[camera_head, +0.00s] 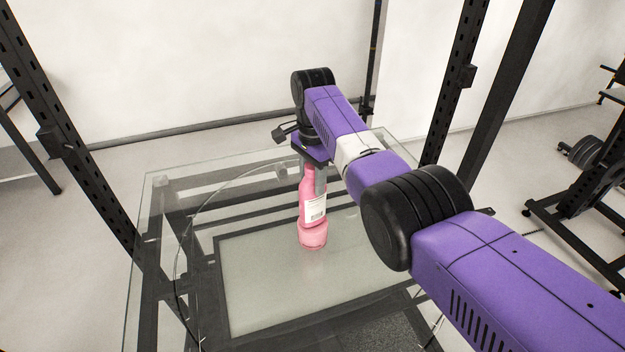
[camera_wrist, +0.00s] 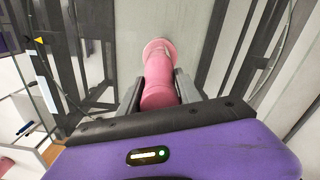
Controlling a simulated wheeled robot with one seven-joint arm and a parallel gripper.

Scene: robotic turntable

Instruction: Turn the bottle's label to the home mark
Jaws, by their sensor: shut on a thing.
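The pink bottle (camera_head: 313,236) stands roughly upright on the glass table, with its white label (camera_head: 314,210) facing the head camera and a little to the right. My gripper (camera_head: 312,180) comes down from above and is shut on the upper part of the bottle. In the wrist view the bottle (camera_wrist: 158,72) lies between the two fingers of my gripper (camera_wrist: 160,88); the label does not show there. A small yellow triangle (camera_wrist: 40,40) shows at the upper left of the wrist view; I cannot tell if it is the home mark.
Weight equipment (camera_head: 585,150) is at the right. The glass in front of the bottle is clear.

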